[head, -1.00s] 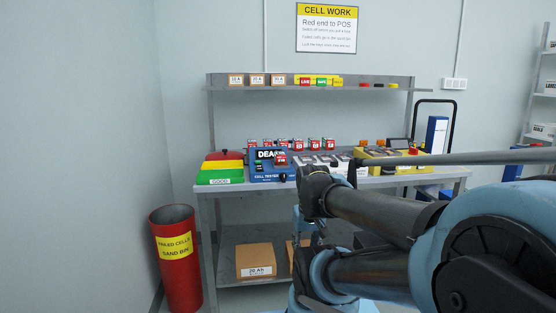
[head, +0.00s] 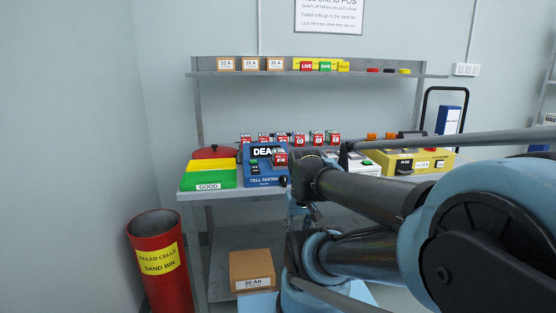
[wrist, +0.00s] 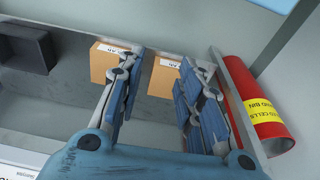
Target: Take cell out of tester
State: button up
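The blue cell tester (head: 258,182) stands on the bench, left of my arm, labelled "CELL TESTER". Its display shows "DEA", with any further letters hidden. A small red cell or block (head: 281,159) shows at the tester's right front; I cannot tell how it is seated. A green switch-like part (head: 254,164) is on the tester's left. My gripper (wrist: 160,98) is open and empty in the wrist view, over the lower shelf area, away from the tester. The tester is not in the wrist view, and I cannot make out the fingers in the head view.
A green and yellow tray marked "GOOD" (head: 208,180) sits left of the tester. Several red-and-white cells stand behind it. A yellow device (head: 438,161) is at right. The red failed-cells bin (head: 162,280) stands at the bench's left. A carton (head: 252,270) is on the lower shelf.

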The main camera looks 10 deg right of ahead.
jog(key=shift+o, duration=0.6)
jog(key=o, duration=0.5)
jog(key=shift+s+r, duration=0.2)
jog(key=shift+r, duration=0.1)
jog(key=o, duration=0.9)
jog(key=r, duration=0.1)
jog(key=w+r+m, duration=0.1)
jog(key=shift+w+r, duration=0.1)
jog(key=shift+r, duration=0.3)
jog(key=shift+c, duration=0.2)
jog(key=shift+o, duration=0.4)
jog(key=w+r+m+g, duration=0.1)
jog(key=w+r+m, duration=0.6)
jog(key=w+r, duration=0.5)
notch_tip(320, 180, up, 4)
jog(key=shift+w+f, duration=0.25)
jog(key=shift+w, duration=0.15)
notch_tip(320, 180, up, 13)
jog(key=m+g, duration=0.1)
jog(key=m, duration=0.9)
send_over(279, 151)
notch_tip(279, 151, down, 17)
jog(key=shift+w+r, duration=0.1)
jog(key=shift+w, duration=0.05)
